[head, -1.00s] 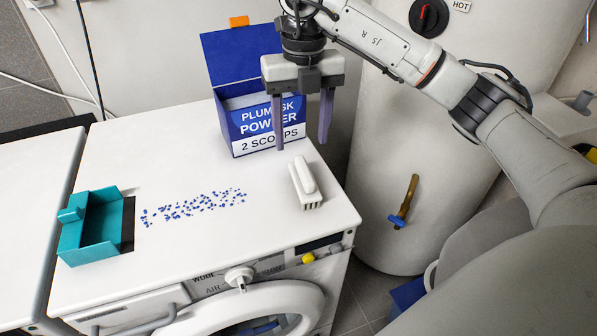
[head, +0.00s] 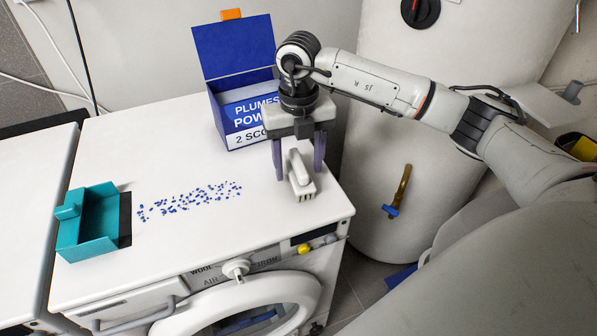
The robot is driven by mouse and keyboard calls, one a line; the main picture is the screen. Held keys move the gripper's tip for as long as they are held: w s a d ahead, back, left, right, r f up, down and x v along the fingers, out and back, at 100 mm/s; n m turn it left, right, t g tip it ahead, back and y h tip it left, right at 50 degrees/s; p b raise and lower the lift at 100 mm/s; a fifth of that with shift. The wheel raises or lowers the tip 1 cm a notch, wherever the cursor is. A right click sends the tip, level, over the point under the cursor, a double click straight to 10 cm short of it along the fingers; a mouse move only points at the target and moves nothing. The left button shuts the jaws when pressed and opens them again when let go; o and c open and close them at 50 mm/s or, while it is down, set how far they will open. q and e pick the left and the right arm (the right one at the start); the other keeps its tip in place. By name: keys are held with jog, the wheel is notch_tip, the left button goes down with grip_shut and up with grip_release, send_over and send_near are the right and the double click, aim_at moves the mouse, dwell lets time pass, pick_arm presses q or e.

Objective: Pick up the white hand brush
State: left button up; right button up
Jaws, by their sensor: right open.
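The white hand brush (head: 301,182) lies on the right part of the white washing machine top, its bristles toward the front edge. My right gripper (head: 299,174) points down over it, open, with one dark finger on the left side of the brush and the other on the right. The fingertips are at about the brush's height. I cannot tell whether they touch it. My left gripper does not show.
A blue powder box (head: 239,125) with its lid up stands behind the brush. Blue grains (head: 190,199) are scattered mid-top. A teal dustpan (head: 91,226) lies at the left. A white boiler tank (head: 375,140) stands close on the right.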

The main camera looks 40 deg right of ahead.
aim_at(299, 161)
jog(key=shift+c, duration=0.4)
jog(key=c, duration=1.1)
jog(key=shift+r, duration=0.1)
notch_tip(299, 161, up, 10)
jog(key=shift+f+b, duration=0.1)
jog(key=shift+b, duration=0.25)
